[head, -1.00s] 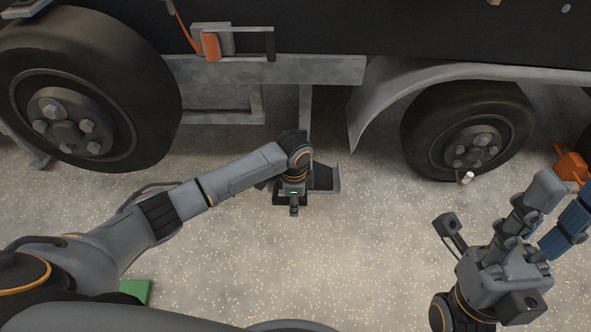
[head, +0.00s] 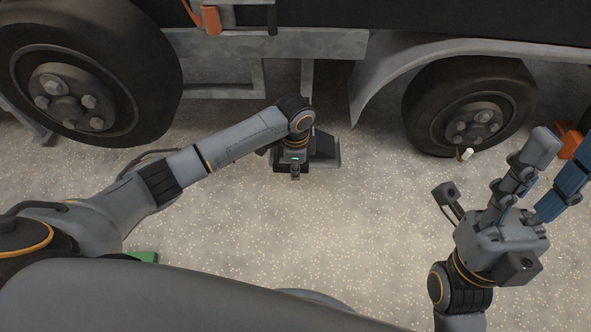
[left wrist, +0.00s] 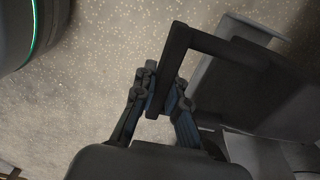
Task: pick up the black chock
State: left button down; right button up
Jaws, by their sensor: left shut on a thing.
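The black chock (head: 325,147) lies low on the speckled floor below the trailer frame, between the two wheels, mostly covered by my left wrist in the head view. In the left wrist view its dark body (left wrist: 260,92) is at the right, with a black bar handle (left wrist: 175,58) standing out from it. My left gripper (left wrist: 162,88) is shut on this handle, one finger on each side. In the head view its fingers are hidden under the wrist. I cannot tell whether the chock is clear of the floor. My right gripper (head: 562,165) is open and empty at the right.
A large left wheel (head: 75,95) and a right wheel (head: 470,110) under a grey fender (head: 385,75) flank the spot. The trailer's metal beam (head: 265,45) runs above. An orange object (head: 570,142) is at the far right. The floor in front is clear.

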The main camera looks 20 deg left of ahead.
aim_at(284, 166)
pick_arm(q)
jog(key=a+r+p, duration=0.1)
jog(key=s+a+r+p, duration=0.1)
jog(key=r, duration=0.1)
jog(key=shift+a+r, duration=0.3)
jog(key=shift+a, duration=0.1)
jog(key=a+r+p, duration=0.1)
jog(key=s+a+r+p, duration=0.1)
jog(key=shift+a+r, duration=0.1)
jog(key=shift+r, duration=0.25)
pick_arm(e)
jog(key=w+a+f+g+h, duration=0.2)
jog(key=w+f+g+h, duration=0.1)
jog(key=w+f+g, duration=0.85)
pick_arm(q)
jog(key=s+a+r+p, duration=0.3)
jog(key=a, duration=0.5)
jog(key=shift+s+r, duration=0.2)
pick_arm(e)
notch_tip(284, 166, down, 13)
jog(key=d+g+h, duration=0.2)
jog(key=g+h, duration=0.1)
jog(key=g, duration=0.4)
jog(key=shift+s+d+g, duration=0.35)
jog(key=shift+s, duration=0.05)
